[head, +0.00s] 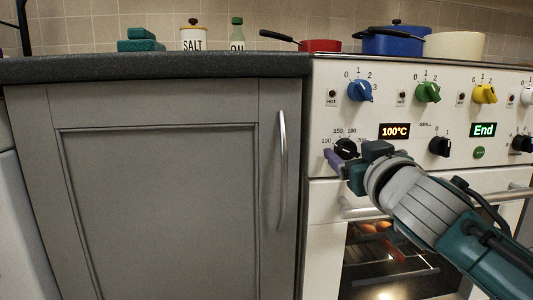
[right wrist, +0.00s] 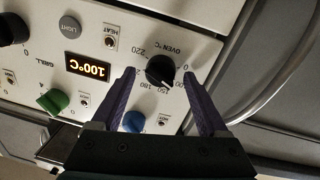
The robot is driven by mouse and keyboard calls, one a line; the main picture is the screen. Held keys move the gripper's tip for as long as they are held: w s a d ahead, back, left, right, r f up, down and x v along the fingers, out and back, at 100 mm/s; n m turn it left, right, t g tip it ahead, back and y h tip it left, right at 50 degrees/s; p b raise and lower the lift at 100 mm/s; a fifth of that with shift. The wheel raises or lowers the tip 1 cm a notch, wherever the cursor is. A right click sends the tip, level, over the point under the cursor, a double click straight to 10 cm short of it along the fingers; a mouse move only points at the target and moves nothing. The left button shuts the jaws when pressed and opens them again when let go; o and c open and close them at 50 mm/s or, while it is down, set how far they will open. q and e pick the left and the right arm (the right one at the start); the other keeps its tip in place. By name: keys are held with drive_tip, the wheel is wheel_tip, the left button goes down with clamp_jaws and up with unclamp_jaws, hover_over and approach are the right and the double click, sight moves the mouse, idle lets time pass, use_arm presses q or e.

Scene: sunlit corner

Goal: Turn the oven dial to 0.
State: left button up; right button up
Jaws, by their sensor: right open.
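The oven dial is a black round knob (head: 346,148) on the white oven panel, and it shows up close in the right wrist view (right wrist: 160,71). It is not at 0; its white mark points towards the numbers around 100 to 150. The orange display (head: 394,131) reads 100°C. My right gripper (head: 343,160) is at the dial with its purple fingers open. In the right wrist view its fingertips (right wrist: 159,73) stand on either side of the dial, with gaps between. In the head view the gripper hides part of the dial's surroundings. My left gripper is not in view.
Blue (head: 360,90), green (head: 428,92) and yellow (head: 484,93) hob knobs sit above. A black grill knob (head: 440,146) is to the right. The oven door handle (head: 360,209) sticks out below. A grey cupboard (head: 160,190) stands left of the oven.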

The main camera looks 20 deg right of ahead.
drive_tip(key=shift+c, duration=0.4)
clamp_jaws()
